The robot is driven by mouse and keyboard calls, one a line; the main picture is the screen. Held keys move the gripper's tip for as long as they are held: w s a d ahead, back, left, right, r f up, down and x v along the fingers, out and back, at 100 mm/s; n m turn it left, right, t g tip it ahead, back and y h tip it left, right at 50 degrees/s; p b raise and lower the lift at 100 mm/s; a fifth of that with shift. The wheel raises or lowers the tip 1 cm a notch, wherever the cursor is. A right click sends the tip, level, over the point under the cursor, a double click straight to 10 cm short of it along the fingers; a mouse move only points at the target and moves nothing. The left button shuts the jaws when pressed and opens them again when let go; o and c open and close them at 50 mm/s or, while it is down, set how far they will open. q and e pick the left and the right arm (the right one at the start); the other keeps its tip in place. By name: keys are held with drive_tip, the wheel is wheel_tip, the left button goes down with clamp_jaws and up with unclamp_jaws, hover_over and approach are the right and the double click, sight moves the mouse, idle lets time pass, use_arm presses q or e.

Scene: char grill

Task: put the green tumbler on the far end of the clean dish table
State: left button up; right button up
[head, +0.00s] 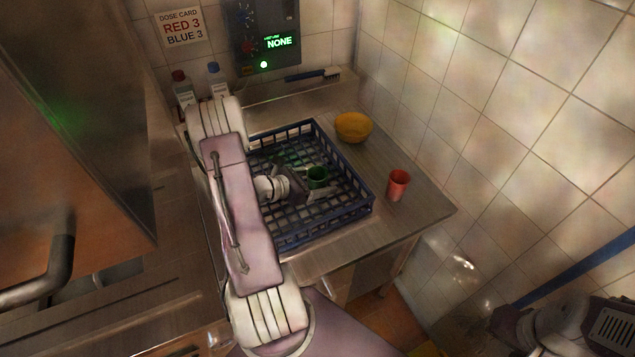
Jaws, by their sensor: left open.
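The green tumbler (318,177) stands inside the blue dish rack (352,210) on the metal clean dish table (425,208). My left gripper (312,187) reaches into the rack from the left, open, with its fingers around or right beside the tumbler; I cannot tell whether they touch it. My left arm hides the rack's left side. Part of my right arm shows at the lower right corner; its fingertips are not in view.
A yellow bowl (353,127) and a red tumbler (398,184) stand on the table right of the rack, with bare metal between and around them. Two bottles and a brush (314,75) are at the back. A tiled wall borders the right. A large metal machine (75,120) fills the left.

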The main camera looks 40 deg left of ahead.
use_arm(q)
drive_tip(key=shift+x, duration=0.9)
drive_tip(key=c, duration=1.5)
drive_tip(key=shift+o, duration=0.2)
wheel_tip(320, 180, up, 5)
drive_tip(key=shift+d+f, duration=0.1)
drive_tip(key=shift+f, duration=0.15)
drive_tip(key=w+d+r+b, duration=0.1)
drive_tip(key=d+r, duration=0.5)
drive_tip(key=d, duration=0.5)
drive_tip(key=shift+w+d+r+b, duration=0.25)
drive_tip(key=shift+w+r+b, duration=0.05)
drive_tip(key=shift+b, duration=0.05)
